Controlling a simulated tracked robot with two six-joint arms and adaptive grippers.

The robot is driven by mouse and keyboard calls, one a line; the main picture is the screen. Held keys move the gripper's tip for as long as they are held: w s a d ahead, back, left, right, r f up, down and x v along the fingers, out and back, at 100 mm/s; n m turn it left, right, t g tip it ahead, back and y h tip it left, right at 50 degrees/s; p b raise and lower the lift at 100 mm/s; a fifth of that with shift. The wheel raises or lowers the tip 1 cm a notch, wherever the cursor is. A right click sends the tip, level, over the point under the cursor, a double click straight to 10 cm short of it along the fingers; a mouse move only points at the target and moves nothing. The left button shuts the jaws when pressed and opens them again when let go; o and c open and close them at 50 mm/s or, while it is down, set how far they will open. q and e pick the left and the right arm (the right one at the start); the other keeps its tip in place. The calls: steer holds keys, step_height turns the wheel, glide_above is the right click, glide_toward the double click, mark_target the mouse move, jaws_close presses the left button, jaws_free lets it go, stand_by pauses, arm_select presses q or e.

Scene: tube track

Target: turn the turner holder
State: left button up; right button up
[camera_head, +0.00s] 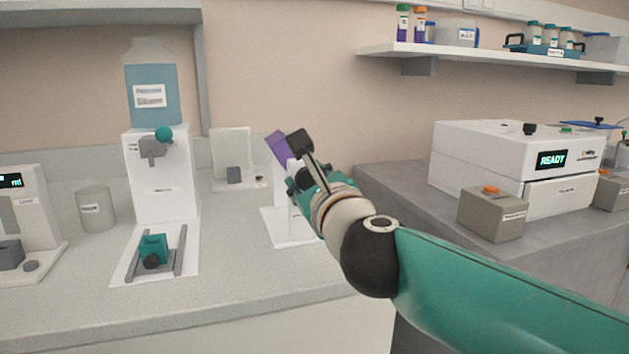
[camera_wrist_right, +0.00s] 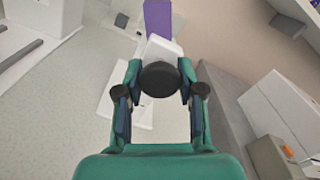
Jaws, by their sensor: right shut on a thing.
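The turner stand is white, with its base (camera_head: 284,236) on the bench right of centre in the head view. A purple tube (camera_head: 276,147) sits tilted at its top; it also shows at the top of the right wrist view (camera_wrist_right: 157,20). In that view a round black knob (camera_wrist_right: 160,78) shows in front of the white holder (camera_wrist_right: 163,46). My right gripper (camera_head: 304,183) reaches the stand from the right and hides part of it. In the right wrist view its fingers (camera_wrist_right: 160,96) are on either side of the knob, shut on it. My left gripper is not in view.
A dispenser (camera_head: 162,180) with a blue bottle (camera_head: 151,95) stands left, beside a grey beaker (camera_head: 96,209). A small white stand (camera_head: 231,150) is behind. A white machine reading READY (camera_head: 490,150) and a grey button box (camera_head: 491,215) stand right. A shelf (camera_head: 470,52) hangs above.

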steer(key=shift+w+d+f, duration=0.1)
steer(key=shift+w+f, duration=0.05)
steer(key=shift+f, duration=0.2)
steer(key=o, duration=1.1)
steer(key=shift+d, duration=0.1)
steer(key=shift+o, duration=0.2)
steer(key=shift+r, duration=0.15)
steer(key=v, duration=1.2)
